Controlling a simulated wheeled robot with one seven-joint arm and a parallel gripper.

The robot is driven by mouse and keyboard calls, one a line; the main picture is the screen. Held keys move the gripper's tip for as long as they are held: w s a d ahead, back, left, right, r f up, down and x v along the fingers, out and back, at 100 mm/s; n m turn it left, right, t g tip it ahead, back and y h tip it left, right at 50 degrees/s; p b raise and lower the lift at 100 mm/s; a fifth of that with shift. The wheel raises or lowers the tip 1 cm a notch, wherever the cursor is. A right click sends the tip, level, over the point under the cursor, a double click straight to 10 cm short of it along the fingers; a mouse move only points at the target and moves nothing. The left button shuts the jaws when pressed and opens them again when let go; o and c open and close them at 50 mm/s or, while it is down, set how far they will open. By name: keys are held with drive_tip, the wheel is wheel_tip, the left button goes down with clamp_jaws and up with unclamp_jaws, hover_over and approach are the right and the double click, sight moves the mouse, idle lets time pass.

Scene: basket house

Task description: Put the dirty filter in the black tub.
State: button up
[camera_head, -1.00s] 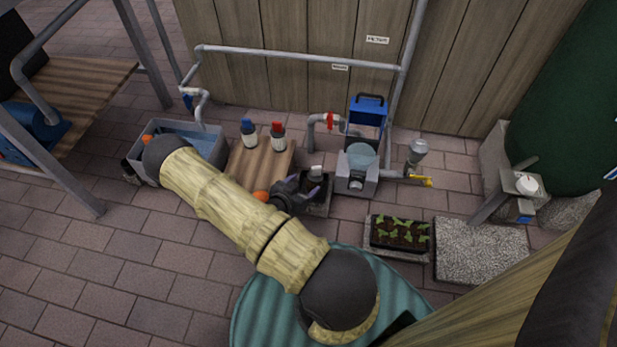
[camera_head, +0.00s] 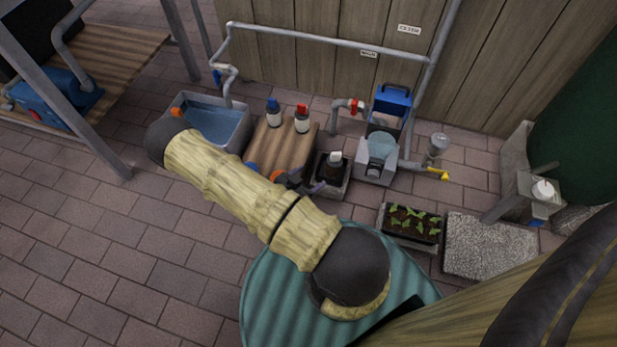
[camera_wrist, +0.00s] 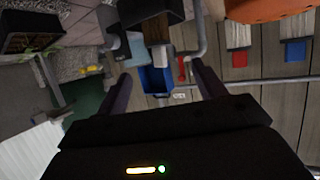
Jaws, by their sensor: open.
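A dark block with a white top (camera_head: 335,158), perhaps the dirty filter, stands in a small dark tub with a grey rim (camera_head: 345,190), right of the wooden board. I cannot tell for sure which thing is the filter. My gripper (camera_head: 306,183) is just left of this tub, partly hidden by my arm. In the wrist view my gripper (camera_wrist: 162,95) is open, its two dark fingers apart with nothing held. Beyond them is the blue box (camera_wrist: 155,80); a dark shape, which I cannot identify, is at the top.
A grey basin of water (camera_head: 215,122) and two bottles on a wooden board (camera_head: 272,145) are left. A pump housing (camera_head: 376,165), the blue box (camera_head: 391,100) and pipes stand behind right. A seedling planter (camera_head: 412,226) and gravel slab (camera_head: 490,247) are right. Paving at left is clear.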

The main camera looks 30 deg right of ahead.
drive_tip(key=w+a+r+y, duration=0.1)
drive_tip(key=a+y, duration=0.1)
drive_tip(key=w+a+r+n+y, duration=0.1)
drive_tip(key=w+a+y, duration=0.1)
drive_tip(key=w+a+r+y, duration=0.2)
drive_tip(key=a, duration=0.1)
drive_tip(key=shift+w+n, duration=0.15)
drive_tip(key=shift+n, duration=0.15)
drive_tip(key=s+a+r+n+y, duration=0.1)
drive_tip(key=a+r+n+y, duration=0.25)
drive_tip(key=r, duration=0.55)
drive_tip(key=s+a+r+n+y, duration=0.1)
drive_tip(key=a+r+n+y, duration=0.3)
drive_tip(key=r, duration=0.5)
drive_tip(key=s+r+n+g, duration=0.1)
drive_tip(key=s+r+n, duration=0.4)
drive_tip(key=s+r, duration=0.3)
drive_tip(key=shift+d+g, duration=0.3)
drive_tip(key=shift+d, duration=0.05)
drive_tip(key=shift+r+h, duration=0.15)
drive_tip(key=shift+h, duration=0.1)
